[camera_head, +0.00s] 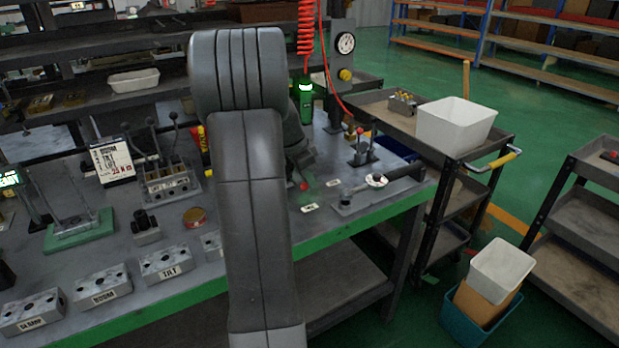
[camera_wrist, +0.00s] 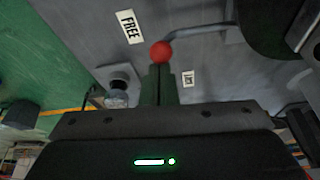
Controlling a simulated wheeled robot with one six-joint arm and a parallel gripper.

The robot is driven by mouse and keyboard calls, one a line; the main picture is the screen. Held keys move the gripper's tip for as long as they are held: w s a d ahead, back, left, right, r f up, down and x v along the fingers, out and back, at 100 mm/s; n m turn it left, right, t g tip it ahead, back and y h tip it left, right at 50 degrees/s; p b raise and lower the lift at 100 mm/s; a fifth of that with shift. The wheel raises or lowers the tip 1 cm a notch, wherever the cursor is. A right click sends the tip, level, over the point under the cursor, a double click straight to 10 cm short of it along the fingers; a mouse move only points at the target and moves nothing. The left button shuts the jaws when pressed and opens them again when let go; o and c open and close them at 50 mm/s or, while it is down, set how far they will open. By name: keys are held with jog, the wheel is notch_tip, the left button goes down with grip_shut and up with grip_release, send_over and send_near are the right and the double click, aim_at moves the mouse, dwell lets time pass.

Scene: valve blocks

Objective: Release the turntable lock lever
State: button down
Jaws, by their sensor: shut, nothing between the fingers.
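The lock lever shows in the wrist view as a bent grey rod (camera_wrist: 205,33) ending in a red ball knob (camera_wrist: 161,52). The knob also shows in the head view (camera_head: 304,186), just right of my arm. My gripper (camera_wrist: 159,68) is shut and empty, its fingertips right at the knob; I cannot tell whether they touch it. A "FREE" label (camera_wrist: 129,26) lies to the upper left of the knob, and a second small label (camera_wrist: 188,79) lies to its lower right. A dark rounded part (camera_wrist: 278,22) fills the upper right of the wrist view. My arm hides much of the lever in the head view.
A torque-wrench-like tool (camera_head: 378,182) lies on a plate at the bench's right end. A small red-knobbed lever fixture (camera_head: 361,150) stands behind it. Labelled blocks (camera_head: 166,262) sit on the bench at left. A cart with a white bin (camera_head: 456,126) stands right.

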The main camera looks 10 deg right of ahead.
jog(key=shift+d, duration=0.1)
jog(key=shift+d+r, duration=0.15)
jog(key=shift+d, duration=0.2)
jog(key=d, duration=0.3)
jog(key=shift+w+r, duration=0.2)
jog(key=shift+r, duration=0.1)
jog(key=p+v, duration=0.1)
jog(key=v, duration=0.9)
jog(key=shift+w, duration=0.3)
jog(key=shift+f, duration=0.15)
